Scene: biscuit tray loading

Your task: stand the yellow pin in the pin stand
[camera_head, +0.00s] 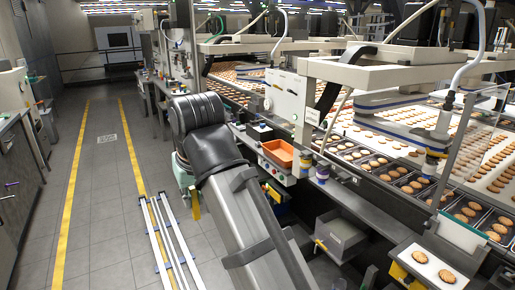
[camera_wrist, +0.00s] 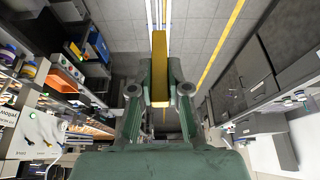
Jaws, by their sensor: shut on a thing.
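The yellow pin (camera_wrist: 159,68) is a long, square-sided bar in the middle of the wrist view. My green gripper (camera_wrist: 159,88) is shut on it, one finger on each side, and the pin sticks out past the fingertips. In the head view my gripper (camera_head: 184,172) is mostly hidden behind my arm, low over the aisle beside the line. The lower part of the yellow pin (camera_head: 195,204) shows below it, roughly upright. I cannot make out the pin stand in either view.
White rails (camera_head: 168,245) with blue ends lie on the floor below. An orange tray (camera_head: 278,153) and a grey bin (camera_head: 342,236) are by the line at right. Biscuit trays (camera_head: 410,185) fill the conveyor. The grey aisle floor (camera_head: 105,195) at left is clear.

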